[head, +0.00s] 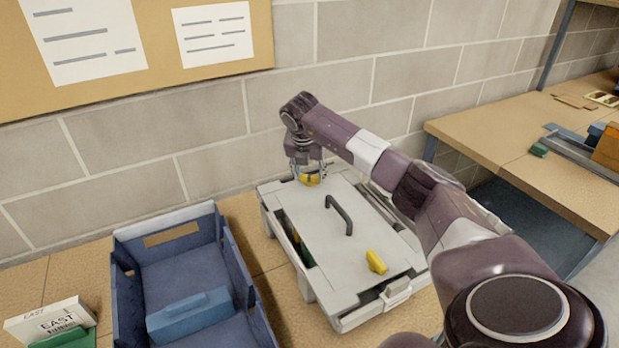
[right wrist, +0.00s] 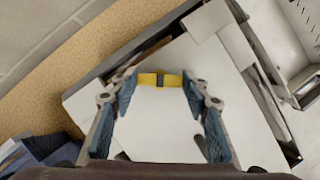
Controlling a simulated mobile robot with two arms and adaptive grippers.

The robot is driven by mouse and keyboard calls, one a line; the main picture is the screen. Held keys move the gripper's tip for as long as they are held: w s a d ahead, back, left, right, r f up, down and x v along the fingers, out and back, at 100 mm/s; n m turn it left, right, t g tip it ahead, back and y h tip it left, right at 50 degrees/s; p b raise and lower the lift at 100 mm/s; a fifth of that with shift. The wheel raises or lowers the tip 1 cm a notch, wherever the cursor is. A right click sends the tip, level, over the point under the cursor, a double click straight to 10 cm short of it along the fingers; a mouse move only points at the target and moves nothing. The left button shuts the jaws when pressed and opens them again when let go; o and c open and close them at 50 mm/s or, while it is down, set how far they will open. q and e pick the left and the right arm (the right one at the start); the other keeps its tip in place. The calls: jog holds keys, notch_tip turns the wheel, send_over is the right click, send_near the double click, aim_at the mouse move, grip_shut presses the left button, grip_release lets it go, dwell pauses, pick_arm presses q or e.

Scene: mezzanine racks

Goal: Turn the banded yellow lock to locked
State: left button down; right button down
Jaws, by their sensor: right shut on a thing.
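The banded yellow lock (head: 310,179) sits at the far end of the grey case's lid (head: 335,215), by the wall. In the right wrist view the lock (right wrist: 147,79) is a yellow bar with a dark band across its middle, lying crosswise between the fingertips. My right gripper (head: 308,170) points down and is shut on this lock, partly hiding it in the head view. A second yellow lock (head: 376,262), with no band that I can see, is at the lid's near end. My left gripper is not in view.
A dark handle (head: 339,214) stands up from the lid. A blue open bin (head: 240,268) holding a blue block (head: 188,315) is left of the case. A white box marked EAST (head: 50,318) is at the far left. The block wall (head: 220,170) rises close behind the case.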

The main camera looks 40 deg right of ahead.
jog(key=shift+w+a+m+g, duration=0.1)
jog(key=shift+m+g, duration=0.2)
jog(key=shift+m, duration=0.7)
jog(key=shift+a+m+b, duration=0.1)
jog(key=shift+m+b, duration=0.25)
jog(key=shift+m, duration=0.15)
jog(key=m+g+h+b, duration=0.1)
jog(key=m, duration=0.2)
jog(key=shift+w+m+g, duration=0.1)
jog(key=shift+m+g, duration=0.2)
jog(key=shift+g, duration=0.1)
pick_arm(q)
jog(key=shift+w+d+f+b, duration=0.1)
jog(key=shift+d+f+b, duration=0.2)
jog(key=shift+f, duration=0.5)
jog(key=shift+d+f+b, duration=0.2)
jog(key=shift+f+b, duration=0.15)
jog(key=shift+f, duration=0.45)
pick_arm(e)
jog(key=shift+w+m+g, duration=0.1)
jog(key=shift+m+g, duration=0.7)
jog(key=shift+m, duration=1.1)
jog(key=c, duration=1.1)
grip_release()
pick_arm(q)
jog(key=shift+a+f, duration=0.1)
